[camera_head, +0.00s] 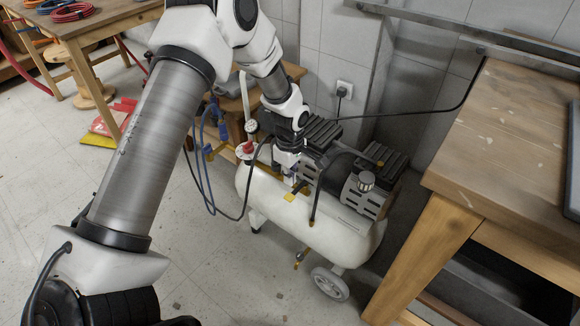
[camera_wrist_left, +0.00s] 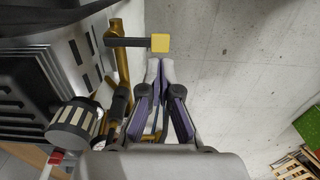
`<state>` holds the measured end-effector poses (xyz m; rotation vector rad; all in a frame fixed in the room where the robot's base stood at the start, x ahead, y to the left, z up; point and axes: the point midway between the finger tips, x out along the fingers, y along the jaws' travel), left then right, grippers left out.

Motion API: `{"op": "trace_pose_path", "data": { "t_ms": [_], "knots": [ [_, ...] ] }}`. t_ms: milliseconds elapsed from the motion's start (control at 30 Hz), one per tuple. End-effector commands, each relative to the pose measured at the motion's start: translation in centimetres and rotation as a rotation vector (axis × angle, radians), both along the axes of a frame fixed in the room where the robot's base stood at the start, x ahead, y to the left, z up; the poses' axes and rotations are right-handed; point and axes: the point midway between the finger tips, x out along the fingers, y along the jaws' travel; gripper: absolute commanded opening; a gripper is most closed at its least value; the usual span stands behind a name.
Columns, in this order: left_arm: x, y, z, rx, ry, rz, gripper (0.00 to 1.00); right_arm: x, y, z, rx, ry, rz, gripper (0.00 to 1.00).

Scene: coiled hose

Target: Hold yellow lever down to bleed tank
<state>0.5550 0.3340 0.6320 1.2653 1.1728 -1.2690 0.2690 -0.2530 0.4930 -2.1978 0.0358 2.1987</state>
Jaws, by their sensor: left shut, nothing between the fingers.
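The yellow lever (camera_head: 289,196) is on the near side of the white compressor tank (camera_head: 345,228). In the left wrist view, its square yellow pad (camera_wrist_left: 161,42) ends a dark bar fixed to a brass pipe (camera_wrist_left: 121,52). My left gripper (camera_head: 291,176) reaches down over the tank, close to the lever. In the left wrist view, the shut, empty fingertips (camera_wrist_left: 160,66) appear just below the pad, with a small gap in the picture. I cannot tell their height relative to the pad. My right gripper is not in view.
Blue hose (camera_head: 205,185) and black cable hang on the left. A wooden bench (camera_head: 505,140) bounds the right. Floor in front is clear.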

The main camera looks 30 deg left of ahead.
Motion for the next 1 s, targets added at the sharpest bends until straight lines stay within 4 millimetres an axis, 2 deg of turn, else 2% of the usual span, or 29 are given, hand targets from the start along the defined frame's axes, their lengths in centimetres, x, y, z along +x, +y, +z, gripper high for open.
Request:
{"op": "trace_pose_path", "data": {
  "t_ms": [33,100,300,733,867,1000],
  "knots": [
    [0.0,0.0,-1.4,0.000,0.002,0.000,0.00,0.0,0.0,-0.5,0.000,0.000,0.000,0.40],
    [0.0,0.0,-2.8,0.000,0.002,0.000,0.00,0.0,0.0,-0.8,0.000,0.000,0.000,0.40],
    [0.0,0.0,-5.5,0.000,-0.001,0.000,0.00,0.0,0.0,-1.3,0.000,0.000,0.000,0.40],
    [0.0,0.0,-5.9,0.000,-0.001,0.000,0.00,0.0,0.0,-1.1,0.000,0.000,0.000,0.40],
    [-0.4,0.0,-6.0,0.000,0.003,0.000,0.00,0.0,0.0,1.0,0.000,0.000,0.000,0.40],
    [-0.7,0.1,-7.3,0.000,0.003,0.000,0.00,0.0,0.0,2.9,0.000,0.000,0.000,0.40]
  ]
}}
